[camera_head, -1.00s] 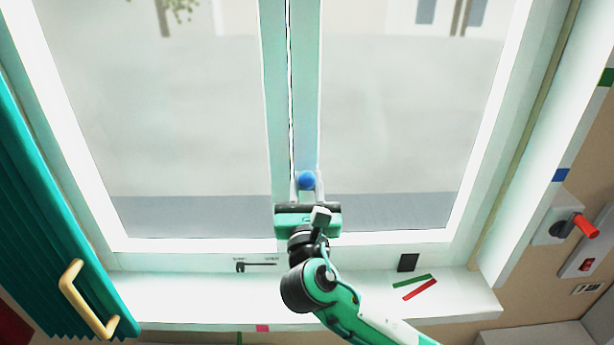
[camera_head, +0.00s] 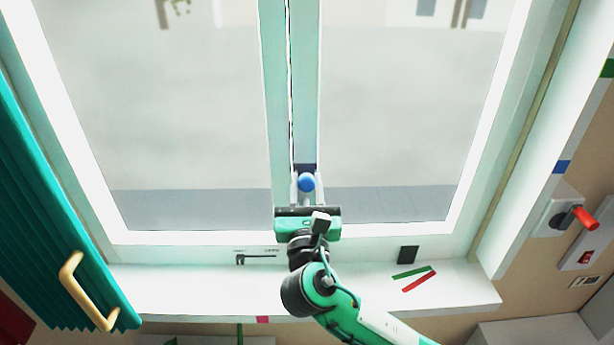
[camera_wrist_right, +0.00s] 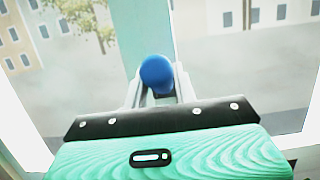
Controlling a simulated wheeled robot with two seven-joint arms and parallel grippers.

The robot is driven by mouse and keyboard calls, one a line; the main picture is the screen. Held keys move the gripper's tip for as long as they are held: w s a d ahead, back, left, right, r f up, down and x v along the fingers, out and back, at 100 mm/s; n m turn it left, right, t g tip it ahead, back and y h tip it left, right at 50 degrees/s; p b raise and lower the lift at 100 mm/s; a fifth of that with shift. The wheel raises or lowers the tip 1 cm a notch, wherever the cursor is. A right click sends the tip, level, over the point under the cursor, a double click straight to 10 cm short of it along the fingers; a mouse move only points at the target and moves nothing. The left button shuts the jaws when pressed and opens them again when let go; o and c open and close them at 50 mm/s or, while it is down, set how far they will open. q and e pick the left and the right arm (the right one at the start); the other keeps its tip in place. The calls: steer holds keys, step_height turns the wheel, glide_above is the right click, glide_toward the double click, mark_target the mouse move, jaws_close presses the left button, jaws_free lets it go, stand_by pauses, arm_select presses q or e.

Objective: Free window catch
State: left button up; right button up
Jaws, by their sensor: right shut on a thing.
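The window's catch has a blue round knob (camera_head: 306,182) at the bottom of the middle stile (camera_head: 306,90). A dark patch (camera_head: 305,168) shows on the stile just above the knob. My right gripper (camera_head: 306,186) reaches up from below, with its fingers on both sides of the knob, and is shut on it. In the right wrist view the knob (camera_wrist_right: 157,74) sits between the pale fingertips. The catch's parts behind the knob are hidden. My left gripper is not in view.
A teal curtain or shutter with a yellow handle (camera_head: 86,290) stands at the left. A red lever (camera_head: 584,217) and a red switch (camera_head: 586,257) are on the right wall. Green and red strips (camera_head: 418,279) lie on the white sill (camera_head: 190,290). The glass is clear of objects.

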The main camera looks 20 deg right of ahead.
steer(key=shift+s+a+f, duration=0.15)
steer(key=shift+s+f, duration=0.1)
steer(key=shift+f, duration=0.4)
steer(key=shift+p, duration=0.3)
stand_by(0.3)
steer(key=shift+p, duration=0.3)
steer(key=shift+r+p, duration=0.1)
steer(key=shift+p, duration=0.25)
